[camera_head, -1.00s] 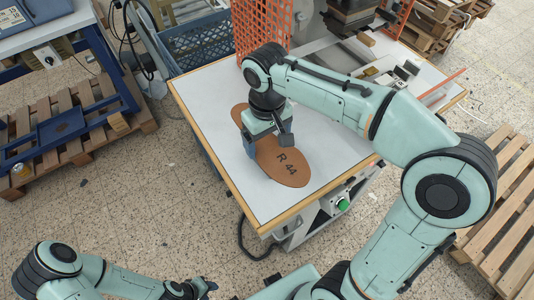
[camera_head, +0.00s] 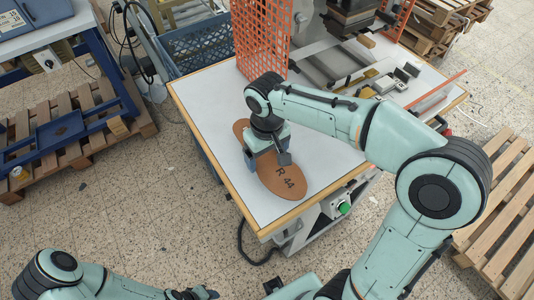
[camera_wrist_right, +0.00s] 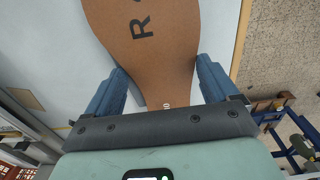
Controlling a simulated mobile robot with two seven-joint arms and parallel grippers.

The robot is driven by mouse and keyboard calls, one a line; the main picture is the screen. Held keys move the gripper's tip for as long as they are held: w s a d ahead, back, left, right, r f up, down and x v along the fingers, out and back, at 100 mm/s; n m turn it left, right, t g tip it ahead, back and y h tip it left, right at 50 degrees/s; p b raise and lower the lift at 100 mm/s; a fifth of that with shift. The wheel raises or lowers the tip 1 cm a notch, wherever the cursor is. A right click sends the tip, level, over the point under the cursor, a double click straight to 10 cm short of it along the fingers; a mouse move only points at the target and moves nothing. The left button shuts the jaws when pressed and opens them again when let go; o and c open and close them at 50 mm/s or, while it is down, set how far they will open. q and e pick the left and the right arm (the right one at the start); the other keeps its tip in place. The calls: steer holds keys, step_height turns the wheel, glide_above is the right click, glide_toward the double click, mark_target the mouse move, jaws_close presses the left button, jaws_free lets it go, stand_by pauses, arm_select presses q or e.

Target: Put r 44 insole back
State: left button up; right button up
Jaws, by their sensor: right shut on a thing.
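The brown insole (camera_head: 283,179), marked "R 44", is at the left front part of the white table top (camera_head: 222,97). My right gripper (camera_head: 267,160) is over its narrower middle and hides part of it. In the right wrist view the insole (camera_wrist_right: 160,45) runs between the two blue fingers of my right gripper (camera_wrist_right: 160,92), which is shut on its sides. I cannot tell whether the insole touches the table. My left gripper (camera_head: 205,293) is low at the bottom edge, far from the table, and its fingers are too small to read.
An orange mesh guard (camera_head: 264,40) and a stamping press (camera_head: 335,50) stand at the back of the table. Small metal parts (camera_head: 390,82) lie at the right back. A green button (camera_head: 344,208) is on the front side. The table's left part is clear.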

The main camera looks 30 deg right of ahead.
mark_target(267, 158)
steer(key=shift+s+a+f, duration=0.1)
steer(key=shift+s+f, duration=0.15)
steer(key=shift+f, duration=0.55)
steer(key=o, duration=0.8)
arm_select(q)
steer(key=shift+s+a+f, duration=0.1)
steer(key=shift+s+f, duration=0.25)
arm_select(e)
steer(key=shift+r, duration=0.25)
steer(key=r, duration=0.2)
steer(key=w+r+p, duration=0.1)
steer(key=r, duration=0.1)
steer(key=shift+d+r, duration=0.1)
steer(key=shift+d, duration=0.1)
arm_select(q)
steer(key=w+r, duration=0.1)
steer(key=r, duration=0.1)
steer(key=w+r+p, duration=0.1)
steer(key=w, duration=0.1)
steer(key=shift+w+r, duration=0.2)
steer(key=shift+r, duration=0.15)
arm_select(e)
step_height(267, 158, up, 9)
steer(key=shift+s+a, duration=0.15)
steer(key=shift+s, duration=0.1)
